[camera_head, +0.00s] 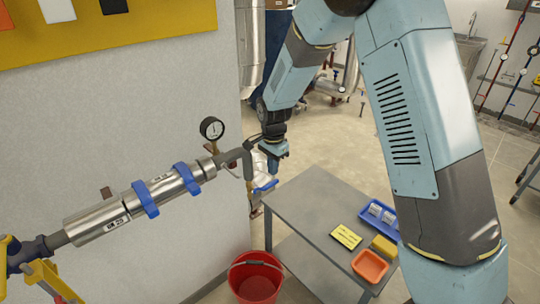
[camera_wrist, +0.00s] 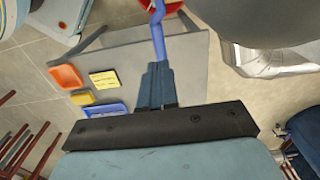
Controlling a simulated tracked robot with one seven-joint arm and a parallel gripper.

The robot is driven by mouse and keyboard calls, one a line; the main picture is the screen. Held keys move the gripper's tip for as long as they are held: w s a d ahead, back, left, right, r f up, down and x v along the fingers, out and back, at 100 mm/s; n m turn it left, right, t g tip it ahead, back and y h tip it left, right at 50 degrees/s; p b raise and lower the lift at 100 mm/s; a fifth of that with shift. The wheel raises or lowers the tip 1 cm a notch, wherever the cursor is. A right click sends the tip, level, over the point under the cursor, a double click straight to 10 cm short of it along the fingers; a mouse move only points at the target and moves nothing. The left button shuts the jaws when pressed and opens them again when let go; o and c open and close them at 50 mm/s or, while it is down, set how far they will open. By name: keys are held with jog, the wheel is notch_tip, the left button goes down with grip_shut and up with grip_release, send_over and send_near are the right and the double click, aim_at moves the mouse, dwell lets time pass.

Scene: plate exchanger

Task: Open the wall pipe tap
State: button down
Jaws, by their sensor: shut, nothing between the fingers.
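The wall pipe (camera_head: 140,200) is a silver cylinder with blue clamps, running along the wall at the left in the head view. At its right end a short branch points down and carries the tap's blue lever (camera_head: 265,187). My gripper (camera_head: 272,172) points down just above and beside that lever. In the wrist view the blue lever (camera_wrist: 158,35) runs up from the fingertips of my gripper (camera_wrist: 157,66). The fingers are together, with nothing visible between them. I cannot tell whether they touch the lever.
A round gauge (camera_head: 212,129) stands on the pipe near the tap. A red bucket (camera_head: 256,280) is on the floor below. A grey table (camera_head: 300,205) stands to the right, with a blue tray (camera_head: 365,222), an orange tray (camera_head: 369,266) and a yellow card (camera_head: 346,236).

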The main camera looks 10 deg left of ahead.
aim_at(272, 181)
jog(key=shift+f, duration=1.75)
jog(key=shift+a, duration=0.25)
